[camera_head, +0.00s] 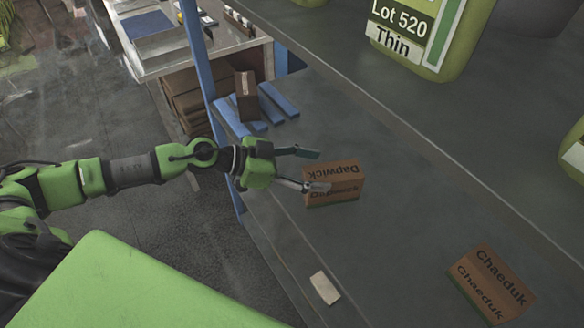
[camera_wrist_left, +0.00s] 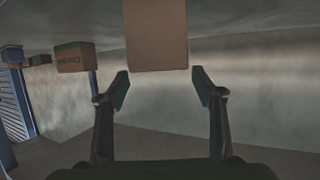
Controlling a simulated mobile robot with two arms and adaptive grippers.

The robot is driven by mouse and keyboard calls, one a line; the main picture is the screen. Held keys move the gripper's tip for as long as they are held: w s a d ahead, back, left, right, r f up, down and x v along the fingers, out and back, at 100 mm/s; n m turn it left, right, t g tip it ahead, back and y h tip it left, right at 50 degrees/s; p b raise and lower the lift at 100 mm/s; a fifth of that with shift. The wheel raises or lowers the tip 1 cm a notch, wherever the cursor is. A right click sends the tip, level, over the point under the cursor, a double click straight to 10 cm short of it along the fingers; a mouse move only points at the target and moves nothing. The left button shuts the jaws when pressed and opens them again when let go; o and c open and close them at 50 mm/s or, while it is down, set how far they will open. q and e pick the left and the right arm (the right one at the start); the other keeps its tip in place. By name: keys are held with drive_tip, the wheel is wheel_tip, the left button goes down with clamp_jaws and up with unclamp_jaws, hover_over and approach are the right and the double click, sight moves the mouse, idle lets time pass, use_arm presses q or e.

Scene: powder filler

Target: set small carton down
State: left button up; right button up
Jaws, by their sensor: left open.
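A small brown carton marked "Dapwick" (camera_head: 335,184) stands on the grey surface in the middle of the head view. My left gripper (camera_head: 314,170) is at its left side with its fingers spread, and one finger overlaps the carton's near left edge in the picture. In the left wrist view a plain brown carton face (camera_wrist_left: 156,35) is ahead of the open fingers (camera_wrist_left: 161,90), at the top centre. No carton is seen between the finger pads there. A second brown carton, marked "Chaeduk" (camera_head: 490,283), lies at the lower right. My right gripper is not in view.
A green container labelled "Lot 520 Thin" (camera_head: 418,35) stands at the back right. Blue bars (camera_head: 262,108) and a dark brown box (camera_head: 246,96) are beyond the carton. A pale paper piece (camera_head: 325,288) lies near the front edge. The surface between the two cartons is clear.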

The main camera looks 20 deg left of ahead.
use_arm(q)
drive_tip(key=b+v, duration=0.2)
drive_tip(key=v, duration=0.5)
drive_tip(key=shift+b, duration=0.35)
drive_tip(key=shift+s, duration=0.1)
